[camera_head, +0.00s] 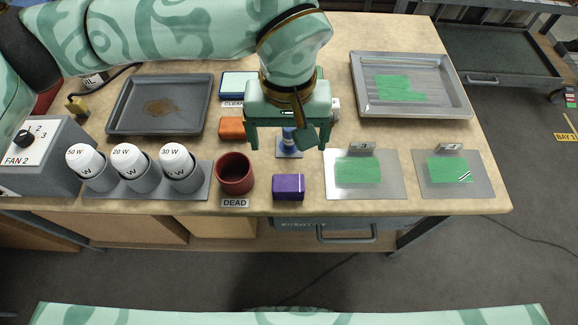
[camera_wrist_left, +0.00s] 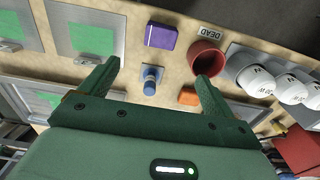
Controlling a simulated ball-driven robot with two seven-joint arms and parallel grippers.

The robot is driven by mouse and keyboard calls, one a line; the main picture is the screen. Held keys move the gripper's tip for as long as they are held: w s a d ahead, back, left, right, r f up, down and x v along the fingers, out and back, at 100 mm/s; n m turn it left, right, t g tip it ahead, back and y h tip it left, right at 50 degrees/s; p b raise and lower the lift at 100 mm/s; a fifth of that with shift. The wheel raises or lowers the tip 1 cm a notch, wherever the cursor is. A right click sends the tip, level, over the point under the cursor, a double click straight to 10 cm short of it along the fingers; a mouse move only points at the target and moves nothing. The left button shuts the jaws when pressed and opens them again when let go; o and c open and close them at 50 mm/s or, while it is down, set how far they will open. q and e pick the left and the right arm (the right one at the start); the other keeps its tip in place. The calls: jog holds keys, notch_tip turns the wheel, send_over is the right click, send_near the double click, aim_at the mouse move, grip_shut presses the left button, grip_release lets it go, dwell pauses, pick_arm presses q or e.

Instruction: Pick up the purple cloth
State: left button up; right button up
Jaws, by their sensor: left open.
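The purple cloth (camera_head: 289,187) looks like a small, block-shaped purple bundle near the table's front edge. It also shows in the left wrist view (camera_wrist_left: 161,35), at the top middle. My left gripper (camera_head: 289,145) is open above the table, farther back than the cloth. Its two fingers (camera_wrist_left: 156,73) are spread wide in the left wrist view, with the cloth beyond the fingertips and not between them. Nothing is held. My right gripper does not show.
A red cup (camera_head: 234,174) stands left of the cloth, behind a DEAD label. A blue-topped piece (camera_head: 289,143) on a small plate and an orange block (camera_head: 232,128) lie behind. A metal plate with a green patch (camera_head: 365,175) lies right.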

pick_arm(q)
jog(key=b, duration=0.3)
send_over(289, 183)
jog(key=f, duration=0.9)
jog(key=shift+w+f, duration=0.35)
jog(key=shift+s+f, duration=0.1)
jog(key=shift+f, duration=0.45)
jog(key=f+b, duration=0.2)
jog(key=f, duration=0.2)
jog(key=shift+s+f, duration=0.1)
jog(key=shift+s, duration=0.1)
jog(key=shift+f+b, duration=0.25)
jog(key=shift+b, duration=0.05)
jog(key=c, duration=1)
jog(key=shift+c, duration=0.3)
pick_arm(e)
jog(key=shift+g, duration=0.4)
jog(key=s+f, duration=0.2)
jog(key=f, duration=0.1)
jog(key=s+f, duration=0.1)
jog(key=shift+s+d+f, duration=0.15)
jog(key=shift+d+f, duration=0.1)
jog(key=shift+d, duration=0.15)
